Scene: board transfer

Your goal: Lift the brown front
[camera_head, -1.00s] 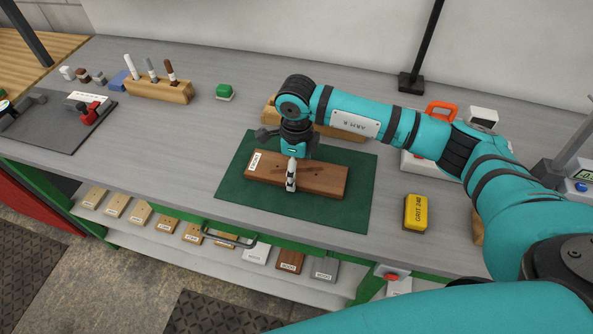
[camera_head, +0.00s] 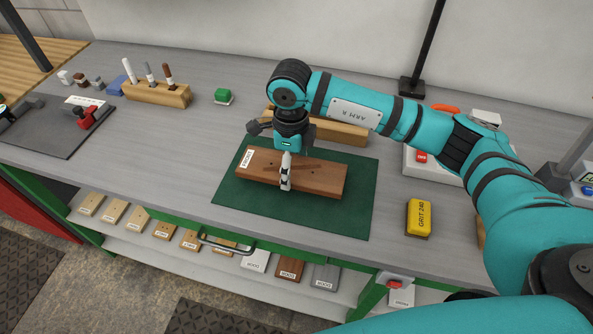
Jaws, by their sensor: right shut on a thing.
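The brown front (camera_head: 325,182) is a flat wooden board with a white label at its left end. It is over the green mat (camera_head: 345,221), roughly level, and looks slightly raised, though the gap under it is hard to see. My right gripper (camera_head: 286,172) comes down from above and is shut on the middle of the brown front, across its width. My left gripper is not in view.
A yellow grit block (camera_head: 419,218) lies right of the mat. A light wooden piece (camera_head: 345,133) is behind the brown front, partly hidden by my arm. A pen block (camera_head: 158,94) and a green item (camera_head: 222,96) stand at the back left. Labelled boards lie on the shelf below.

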